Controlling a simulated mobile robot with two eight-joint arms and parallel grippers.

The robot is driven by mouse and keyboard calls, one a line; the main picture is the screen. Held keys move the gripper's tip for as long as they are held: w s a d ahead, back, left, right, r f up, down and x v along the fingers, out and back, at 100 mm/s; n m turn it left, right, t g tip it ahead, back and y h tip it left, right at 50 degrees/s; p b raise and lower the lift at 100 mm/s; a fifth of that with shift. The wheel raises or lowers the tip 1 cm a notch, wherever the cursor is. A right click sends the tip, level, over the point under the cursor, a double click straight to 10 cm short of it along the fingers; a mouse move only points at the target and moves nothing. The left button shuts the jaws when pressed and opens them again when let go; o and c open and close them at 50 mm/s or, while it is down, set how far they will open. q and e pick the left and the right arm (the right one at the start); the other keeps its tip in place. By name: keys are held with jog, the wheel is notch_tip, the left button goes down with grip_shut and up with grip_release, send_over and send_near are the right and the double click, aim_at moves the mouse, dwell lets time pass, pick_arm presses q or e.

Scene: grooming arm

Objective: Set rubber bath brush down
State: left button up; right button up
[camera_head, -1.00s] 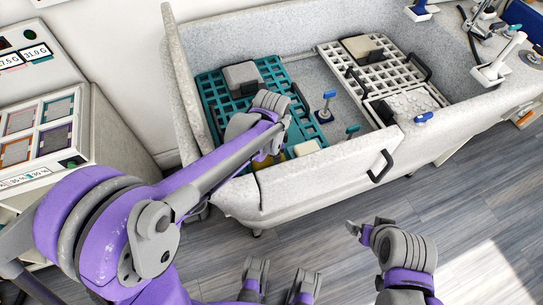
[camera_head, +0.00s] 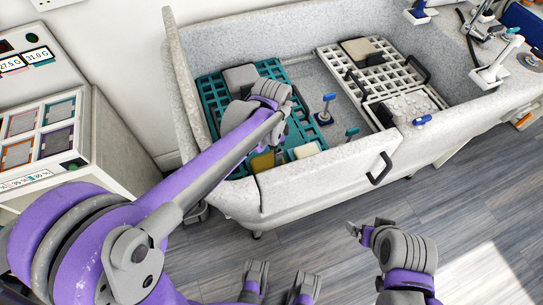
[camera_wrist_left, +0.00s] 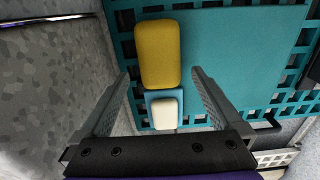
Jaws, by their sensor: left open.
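My left gripper (camera_wrist_left: 160,72) is open, with its two fingers apart on either side of a yellow block (camera_wrist_left: 158,54) and a small cream-topped teal piece (camera_wrist_left: 165,112). Neither finger seems to touch them. I cannot tell for sure which of these is the rubber bath brush. The yellow block (camera_head: 262,162) and a cream block (camera_head: 306,150) also show in the head view at the front of the tub. My left wrist (camera_head: 268,94) is over the teal rack (camera_head: 212,92) and hides part of it. My right gripper (camera_head: 358,232) is low outside the tub, seen edge-on.
The pale speckled tub (camera_head: 325,176) has raised walls and a black handle (camera_head: 380,168) in front. A white rack (camera_head: 330,58) with a beige box (camera_head: 362,48) lies at right. Blue-topped stands (camera_head: 324,108) are in the middle. A grey box (camera_head: 240,78) sits on the teal rack.

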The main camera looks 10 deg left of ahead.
aim_at(271, 159)
pick_arm(q)
notch_tip(271, 159, up, 8)
jog(key=shift+f+p, duration=0.2)
jog(key=shift+p, duration=0.2)
